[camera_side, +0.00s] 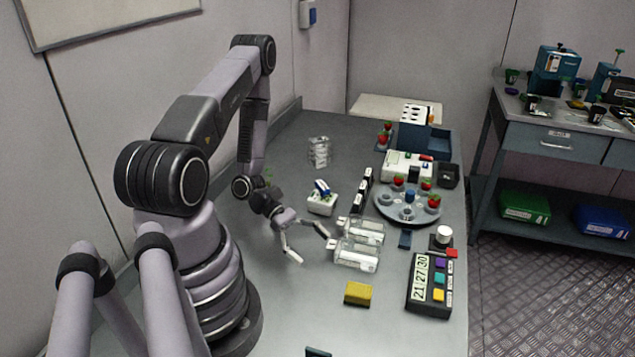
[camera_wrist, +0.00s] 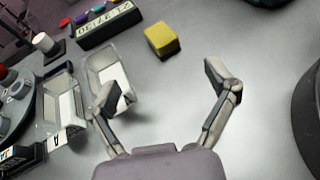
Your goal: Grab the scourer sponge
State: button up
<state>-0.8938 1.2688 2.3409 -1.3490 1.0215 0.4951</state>
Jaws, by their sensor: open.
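The scourer sponge (camera_side: 358,293) is a small yellow block lying flat on the grey table, with a darker edge along its side. It also shows in the wrist view (camera_wrist: 161,40), near the top centre, beyond my fingertips. My gripper (camera_side: 311,247) is open with its two fingers spread wide and nothing between them. In the side view it is up and left of the sponge, apart from it. In the wrist view the gripper (camera_wrist: 160,84) has the sponge ahead, roughly in line with the gap between its fingers. Nothing hides the sponge.
A dark timer box (camera_side: 429,283) with coloured buttons lies right of the sponge. A round grey plate (camera_side: 408,214) with red berries is further back.

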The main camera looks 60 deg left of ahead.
aim_at(356, 286)
jog(key=x, duration=0.7)
jog(key=shift+d+f, duration=0.1)
jog(key=shift+d, duration=0.1)
jog(key=x, duration=0.5)
jog(key=shift+w+d+f, duration=0.15)
jog(key=shift+w+f, duration=0.15)
jog(key=shift+w, duration=0.1)
jog(key=c, duration=1.1)
